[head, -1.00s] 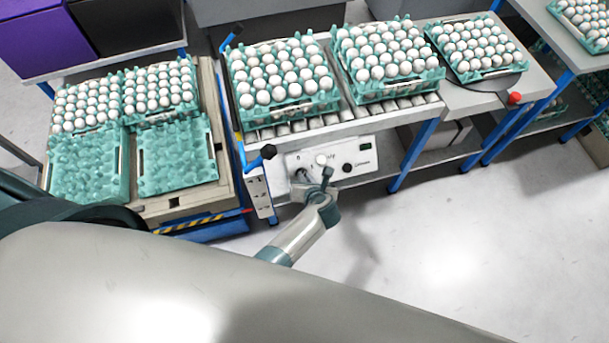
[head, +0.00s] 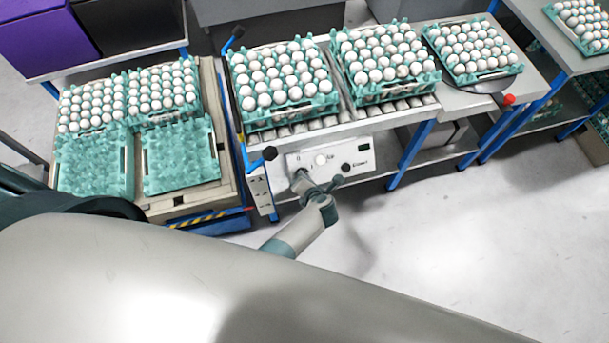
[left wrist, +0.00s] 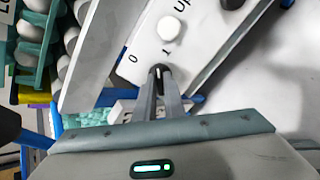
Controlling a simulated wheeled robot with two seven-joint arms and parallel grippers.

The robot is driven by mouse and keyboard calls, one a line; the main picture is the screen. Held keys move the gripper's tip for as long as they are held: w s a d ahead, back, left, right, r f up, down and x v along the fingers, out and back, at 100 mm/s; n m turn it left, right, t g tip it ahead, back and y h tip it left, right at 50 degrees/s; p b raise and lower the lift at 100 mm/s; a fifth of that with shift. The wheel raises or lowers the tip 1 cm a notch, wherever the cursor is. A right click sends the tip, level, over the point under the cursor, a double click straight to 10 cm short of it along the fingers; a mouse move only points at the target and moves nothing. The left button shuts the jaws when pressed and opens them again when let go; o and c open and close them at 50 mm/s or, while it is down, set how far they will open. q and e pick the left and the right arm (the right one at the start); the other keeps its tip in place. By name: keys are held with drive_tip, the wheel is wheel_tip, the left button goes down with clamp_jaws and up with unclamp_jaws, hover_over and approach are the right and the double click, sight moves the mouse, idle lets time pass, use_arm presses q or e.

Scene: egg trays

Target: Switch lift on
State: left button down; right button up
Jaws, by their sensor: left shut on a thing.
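The white control panel (head: 333,160) is on the front of the roller conveyor. Its black rotary switch (left wrist: 160,72) sits below the printed marks "0" and "1" in the left wrist view. A pale line shows on the switch, but I cannot tell for sure which mark it points at. My left gripper (left wrist: 159,80) is shut on the switch, one finger on each side. In the head view the left gripper (head: 304,179) reaches the panel's left end. A white round button (left wrist: 171,28) beside the word "Up" is clear of the fingers. My right gripper is not in view.
A second black knob (head: 346,168) and a small dark display are on the panel's right. Egg trays (head: 285,116) stand on the conveyor above. Open floor (head: 430,260) lies to the right.

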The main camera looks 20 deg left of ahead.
use_arm(q)
drive_tip(key=shift+s+m+p, duration=0.1)
drive_tip(key=shift+m+p, duration=1.25)
drive_tip(key=shift+m, duration=0.65)
drive_tip(key=shift+r+m+p, duration=0.1)
drive_tip(key=shift+m+p, duration=1.1)
drive_tip(key=shift+m, duration=0.7)
drive_tip(key=c, duration=1.8)
unclamp_jaws()
drive_tip(key=shift+o, duration=0.2)
